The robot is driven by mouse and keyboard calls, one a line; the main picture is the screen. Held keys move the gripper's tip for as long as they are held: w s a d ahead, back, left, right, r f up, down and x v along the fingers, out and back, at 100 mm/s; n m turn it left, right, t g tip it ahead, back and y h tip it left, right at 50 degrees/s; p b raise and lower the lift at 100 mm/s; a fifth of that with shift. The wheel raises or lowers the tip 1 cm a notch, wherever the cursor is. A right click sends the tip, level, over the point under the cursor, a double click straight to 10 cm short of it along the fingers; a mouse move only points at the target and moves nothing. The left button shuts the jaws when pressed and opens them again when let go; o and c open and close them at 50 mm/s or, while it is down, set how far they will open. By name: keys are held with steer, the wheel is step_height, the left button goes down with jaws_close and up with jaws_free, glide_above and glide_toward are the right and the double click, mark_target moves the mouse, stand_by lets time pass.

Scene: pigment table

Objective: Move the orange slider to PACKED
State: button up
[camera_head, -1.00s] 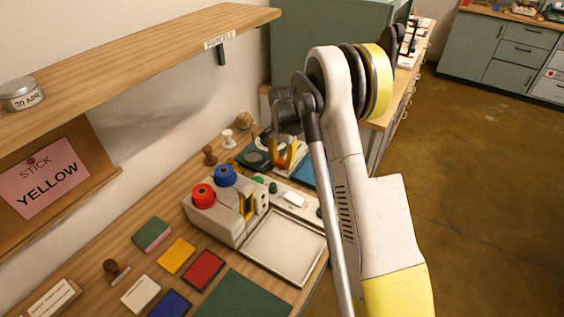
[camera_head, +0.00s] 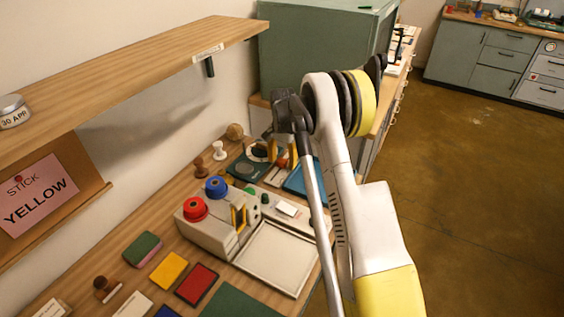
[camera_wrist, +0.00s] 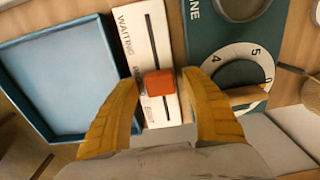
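The orange slider (camera_wrist: 158,82) is a small block on a white panel (camera_wrist: 128,25) with a dark straight slot. "WAITING" is printed at the panel's top end in the wrist view. More lettering lower down is partly hidden by the slider and my left finger, so I cannot read it fully. My gripper (camera_wrist: 162,78) has its two yellow fingers on either side of the slider, with small gaps showing. It is open around it. In the head view my gripper (camera_head: 281,152) is low over the far part of the table, and the slider is not clearly visible.
A blue tray (camera_wrist: 60,50) lies close left of the panel. A dark green board (camera_wrist: 205,40) with a white numbered dial (camera_wrist: 238,58) lies close right.

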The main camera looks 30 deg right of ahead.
mark_target(282, 161)
step_height(282, 161, up, 12)
stand_by(0.6)
steer(key=s+a+r+n+t, duration=0.3)
steer(key=s+a+r+n, duration=0.2)
steer(key=s+a+r, duration=0.85)
steer(key=s+a+f+n+t, duration=0.1)
steer(key=s+a+n+t, duration=0.1)
steer(key=s, duration=0.8)
steer(key=s+a+f+n+t, duration=0.2)
steer(key=s+a+n, duration=0.1)
steer(key=s, duration=0.7)
steer(key=shift+s+a+n, duration=0.25)
steer(key=shift+s+n, duration=0.05)
steer(key=shift+n, duration=0.3)
